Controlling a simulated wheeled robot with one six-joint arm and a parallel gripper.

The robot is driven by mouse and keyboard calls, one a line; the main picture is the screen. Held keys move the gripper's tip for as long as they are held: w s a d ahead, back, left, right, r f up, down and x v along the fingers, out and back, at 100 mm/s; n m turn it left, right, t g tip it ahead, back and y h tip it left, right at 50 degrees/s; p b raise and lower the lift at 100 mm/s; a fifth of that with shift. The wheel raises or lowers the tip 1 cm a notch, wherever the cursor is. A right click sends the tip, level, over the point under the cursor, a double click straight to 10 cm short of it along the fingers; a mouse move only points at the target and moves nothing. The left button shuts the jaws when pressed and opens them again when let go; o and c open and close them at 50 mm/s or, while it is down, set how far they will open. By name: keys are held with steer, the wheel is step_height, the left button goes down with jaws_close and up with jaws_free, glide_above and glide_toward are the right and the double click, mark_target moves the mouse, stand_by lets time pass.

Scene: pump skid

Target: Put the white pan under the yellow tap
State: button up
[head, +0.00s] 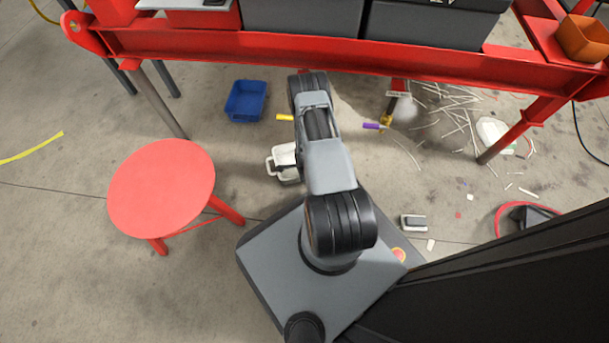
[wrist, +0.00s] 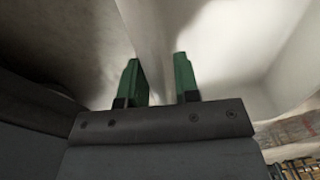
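The white pan (head: 271,166) stands on the floor left of my arm in the head view, partly hidden by the arm. The yellow tap (head: 284,117) sticks out to the left of my arm, farther back than the pan. In the wrist view the white pan (wrist: 225,55) fills the upper right, very close. My gripper (wrist: 157,66) has two green fingers standing apart, with a pale wall of the pan running between them. I cannot tell whether the fingers touch it.
A blue bin (head: 246,101) stands behind and left of the pan. A purple tap (head: 371,126) is right of my arm. A red stool (head: 162,188) stands at the left. The red skid frame (head: 230,45) crosses the back. White scraps (head: 455,125) litter the right floor.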

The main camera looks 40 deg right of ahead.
steer(key=w+a+r+n+p, duration=0.2)
steer(key=r+n, duration=0.1)
steer(key=r, duration=1)
steer(key=w+a+r+n+t+p, duration=0.15)
steer(key=r+n, duration=0.25)
steer(key=r, duration=1)
steer(key=w+a+r+n+p, duration=0.2)
steer(key=a+r+n, duration=0.1)
steer(key=r, duration=1)
steer(key=s+a+r+n, duration=0.5)
steer(key=s+r+n, duration=0.1)
steer(key=r, duration=0.2)
steer(key=s+a+r+n, duration=0.4)
steer(key=s+r+n, duration=0.2)
steer(key=r, duration=0.3)
steer(key=shift+s+a+r, duration=0.3)
steer(key=shift+s+a, duration=0.05)
steer(key=shift+s, duration=0.2)
steer(key=shift+r+t, duration=0.1)
steer(key=shift+t, duration=0.15)
